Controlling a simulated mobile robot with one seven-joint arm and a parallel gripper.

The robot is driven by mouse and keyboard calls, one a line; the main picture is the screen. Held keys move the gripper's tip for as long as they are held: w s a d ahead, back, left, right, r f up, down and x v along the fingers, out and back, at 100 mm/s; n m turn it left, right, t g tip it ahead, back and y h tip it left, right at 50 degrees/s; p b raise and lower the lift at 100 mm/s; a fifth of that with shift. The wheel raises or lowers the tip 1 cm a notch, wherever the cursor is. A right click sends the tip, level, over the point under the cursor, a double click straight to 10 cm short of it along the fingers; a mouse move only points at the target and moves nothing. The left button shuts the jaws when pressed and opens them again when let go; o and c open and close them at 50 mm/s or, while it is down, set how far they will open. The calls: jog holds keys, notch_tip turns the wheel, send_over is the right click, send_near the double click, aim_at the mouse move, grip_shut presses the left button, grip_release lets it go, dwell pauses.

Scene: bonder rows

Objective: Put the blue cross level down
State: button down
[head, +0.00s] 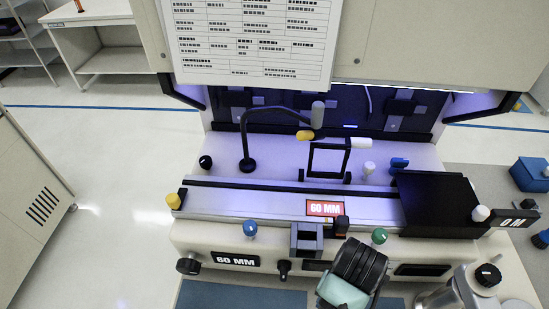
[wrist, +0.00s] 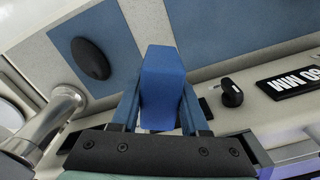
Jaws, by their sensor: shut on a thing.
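The blue cross level (wrist: 163,85) is between the two fingers of my gripper (wrist: 160,112) in the wrist view. It shows as a plain blue block with a slanted top end. My gripper is shut on it, one finger on each side. Behind the block are blue mat and the pale front of the machine; I cannot tell whether the block touches either. In the head view my wrist is at the bottom right of centre; the fingers and the held level do not show there.
A dark box (head: 437,200) stands right. In the wrist view, a steel pipe (wrist: 58,115) is left and a black knob (wrist: 231,93) right.

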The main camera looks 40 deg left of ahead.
jog(key=s+a+n, duration=0.5)
jog(key=s+a, duration=0.7)
jog(key=a, duration=0.4)
jog(key=f, duration=0.3)
jog(key=f+p, duration=0.1)
jog(key=f, duration=0.1)
jog(key=shift+s+f, duration=0.3)
jog(key=shift+f, duration=2.5)
jog(key=shift+f, duration=0.15)
jog(key=shift+c, duration=2)
grip_release()
